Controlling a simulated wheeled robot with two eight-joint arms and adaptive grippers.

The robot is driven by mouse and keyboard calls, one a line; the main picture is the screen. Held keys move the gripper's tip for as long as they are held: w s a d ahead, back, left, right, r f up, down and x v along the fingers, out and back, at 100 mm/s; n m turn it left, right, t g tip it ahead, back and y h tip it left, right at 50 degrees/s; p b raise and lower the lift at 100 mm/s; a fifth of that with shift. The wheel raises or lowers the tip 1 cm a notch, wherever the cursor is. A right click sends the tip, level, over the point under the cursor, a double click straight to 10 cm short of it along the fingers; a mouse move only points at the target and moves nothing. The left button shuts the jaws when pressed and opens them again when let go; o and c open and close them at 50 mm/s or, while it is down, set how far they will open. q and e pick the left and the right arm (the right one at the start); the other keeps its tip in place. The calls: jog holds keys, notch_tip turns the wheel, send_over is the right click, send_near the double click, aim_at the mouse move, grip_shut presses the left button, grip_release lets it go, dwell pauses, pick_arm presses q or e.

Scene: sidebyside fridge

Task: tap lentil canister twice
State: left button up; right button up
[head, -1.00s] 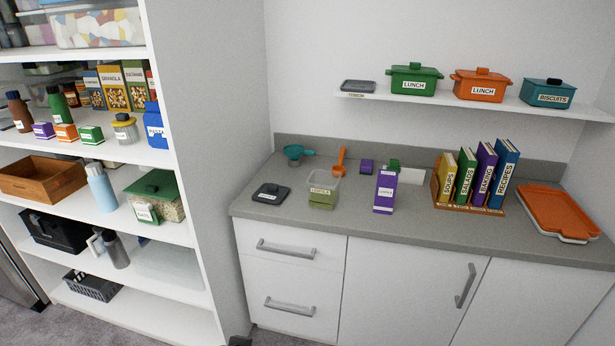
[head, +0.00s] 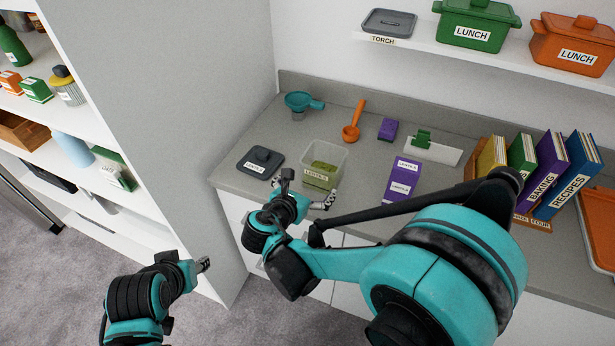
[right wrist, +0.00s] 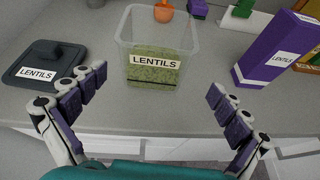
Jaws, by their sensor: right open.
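The lentil canister (head: 325,163) is a clear, lidless tub with green contents and a LENTILS label, upright near the counter's front edge. It also shows in the right wrist view (right wrist: 155,72). My right gripper (head: 308,192) is at the counter's front edge just before the canister. In the right wrist view its two fingers (right wrist: 158,108) are spread wide, with the canister beyond and between them, apart from both. My left gripper (head: 204,265) is low at the left, in front of the shelf unit; its jaw state is unclear.
A dark lid labelled LENTILS (head: 260,163) lies left of the canister. A purple LENTILS box (head: 402,180) stands to its right. Behind are a teal funnel (head: 303,104), an orange scoop (head: 352,130) and a small purple box (head: 388,129). Books (head: 550,170) stand farther right.

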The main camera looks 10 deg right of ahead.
jog(key=shift+w+a+n, duration=0.2)
jog(key=shift+w+n, duration=0.2)
jog(key=shift+w+d, duration=0.15)
jog(key=shift+w, duration=0.1)
jog(key=b, duration=0.3)
send_near(329, 160)
jog(key=x, duration=0.4)
jog(key=shift+w+d+f, duration=0.15)
jog(key=shift+d, duration=0.1)
jog(key=c, duration=1.1)
jog(key=shift+r, duration=1.15)
notch_tip(329, 160, down, 2)
jog(key=shift+f, duration=0.15)
